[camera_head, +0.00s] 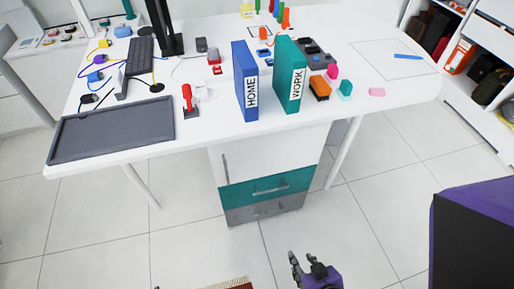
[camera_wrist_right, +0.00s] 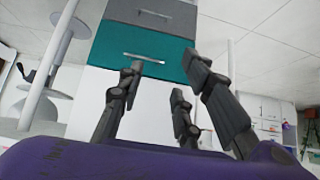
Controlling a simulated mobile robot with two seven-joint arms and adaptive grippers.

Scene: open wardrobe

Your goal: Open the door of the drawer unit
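The drawer unit (camera_head: 265,180) stands under the desk, with a white door (camera_head: 272,155) above a teal drawer (camera_head: 265,190) and a grey drawer (camera_head: 265,211). The white door looks closed, with a thin upright handle (camera_head: 225,168) near its left edge. My right gripper (camera_head: 306,267) is in front of the unit, lower in the head view, apart from it, open and empty. In the right wrist view, the unit appears upside down. The gripper's spread fingers (camera_wrist_right: 160,105) overlap the white door, and the teal drawer (camera_wrist_right: 140,50) shows beyond them. My left gripper is not in view.
The white desk (camera_head: 215,125) holds a blue HOME binder (camera_head: 242,80), a teal WORK binder (camera_head: 288,75), a dark tray (camera_head: 110,130) and small items. Desk legs (camera_head: 343,155) stand on both sides of the unit. The tiled floor in front is mostly clear, with a rug edge (camera_head: 230,284) at the bottom.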

